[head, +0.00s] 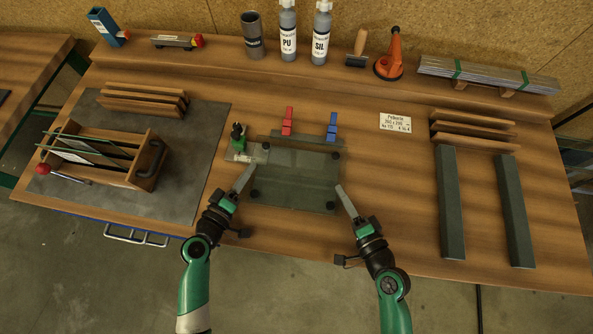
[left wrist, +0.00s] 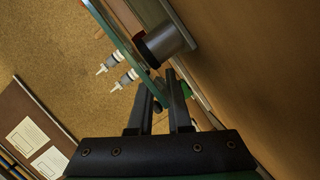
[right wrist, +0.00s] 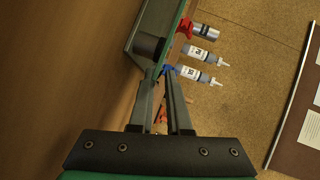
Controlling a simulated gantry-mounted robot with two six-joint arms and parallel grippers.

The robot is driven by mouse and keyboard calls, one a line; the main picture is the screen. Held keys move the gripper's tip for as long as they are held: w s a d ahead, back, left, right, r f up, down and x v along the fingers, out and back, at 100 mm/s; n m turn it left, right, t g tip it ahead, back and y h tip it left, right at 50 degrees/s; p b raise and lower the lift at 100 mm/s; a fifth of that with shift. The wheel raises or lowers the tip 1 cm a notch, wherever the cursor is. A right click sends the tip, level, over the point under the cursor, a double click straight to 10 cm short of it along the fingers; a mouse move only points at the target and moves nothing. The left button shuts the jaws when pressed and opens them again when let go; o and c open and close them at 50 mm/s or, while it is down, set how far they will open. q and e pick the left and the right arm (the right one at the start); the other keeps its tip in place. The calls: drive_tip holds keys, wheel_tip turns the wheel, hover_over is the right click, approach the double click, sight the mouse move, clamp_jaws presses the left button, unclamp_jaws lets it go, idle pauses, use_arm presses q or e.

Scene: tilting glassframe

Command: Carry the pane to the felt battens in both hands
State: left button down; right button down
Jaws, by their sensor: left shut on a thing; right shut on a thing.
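The clear glass pane (head: 294,183) lies level in the middle of the bench, over several dark round posts. My left gripper (head: 251,170) is shut on its left edge. My right gripper (head: 340,190) is shut on its right edge. The pane's green edge (left wrist: 112,30) shows in the left wrist view and also in the right wrist view (right wrist: 150,50), with a dark post close beside it in each. I cannot tell whether the pane touches the posts. Two dark felt battens, a left one (head: 450,202) and a right one (head: 514,210), lie parallel at the right, apart from the pane.
A label card (head: 396,122) lies at the back right. A wooden rack (head: 103,160) stands left on a grey mat (head: 200,150). Bench between pane and battens is clear.

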use_arm(q)
drive_tip(key=shift+f, duration=0.15)
use_arm(e)
drive_tip(key=shift+f, duration=0.15)
